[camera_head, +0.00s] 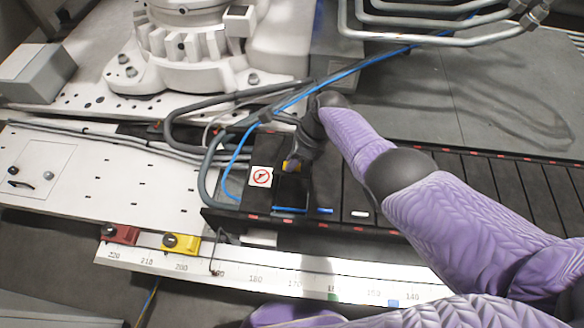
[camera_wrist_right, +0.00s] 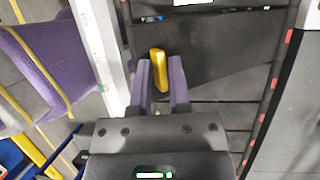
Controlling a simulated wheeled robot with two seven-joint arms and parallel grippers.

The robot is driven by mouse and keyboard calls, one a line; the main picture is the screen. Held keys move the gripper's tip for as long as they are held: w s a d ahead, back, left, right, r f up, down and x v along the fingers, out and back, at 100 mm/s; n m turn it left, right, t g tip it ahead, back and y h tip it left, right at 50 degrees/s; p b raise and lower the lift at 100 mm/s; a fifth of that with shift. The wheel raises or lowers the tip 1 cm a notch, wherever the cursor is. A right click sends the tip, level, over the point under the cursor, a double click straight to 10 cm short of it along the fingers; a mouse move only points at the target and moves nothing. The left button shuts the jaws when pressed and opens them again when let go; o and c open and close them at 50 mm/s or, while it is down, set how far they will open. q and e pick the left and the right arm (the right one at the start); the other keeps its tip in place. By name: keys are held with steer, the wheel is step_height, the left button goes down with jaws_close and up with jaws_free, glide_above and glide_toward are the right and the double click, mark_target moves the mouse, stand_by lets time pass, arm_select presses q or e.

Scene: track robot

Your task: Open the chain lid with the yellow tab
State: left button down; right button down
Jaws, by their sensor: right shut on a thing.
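The yellow tab (camera_wrist_right: 158,62) sits between the purple fingers of my right gripper (camera_wrist_right: 163,75) in the right wrist view. The fingers are shut on it, and its far end sticks out past their tips. In the head view a little yellow (camera_head: 286,166) shows at the tip of my right gripper (camera_head: 291,164), over the black cable chain (camera_head: 325,190). A dark gap in the chain shows just below the gripper. I cannot tell how far the lid is tilted. My left gripper is not in view.
A prohibition sign (camera_head: 261,176) is beside the gap. Blue and black cables (camera_head: 236,165) run to its left. A red block (camera_head: 119,234) and a yellow block (camera_head: 181,242) sit on the numbered white rail (camera_head: 255,268). A white robot base (camera_head: 185,45) stands behind, with bent metal pipes (camera_head: 400,30) at upper right.

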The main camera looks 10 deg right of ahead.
steer(key=shift+w+d+r, duration=0.15)
steer(key=shift+w+d, duration=0.1)
steer(key=shift+w, duration=0.15)
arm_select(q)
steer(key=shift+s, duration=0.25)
arm_select(e)
steer(key=c, duration=1)
jaws_free()
steer(key=shift+o, duration=1.4)
steer(key=shift+w+f, duration=0.25)
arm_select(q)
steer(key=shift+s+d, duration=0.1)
arm_select(e)
steer(key=shift+s, duration=0.1)
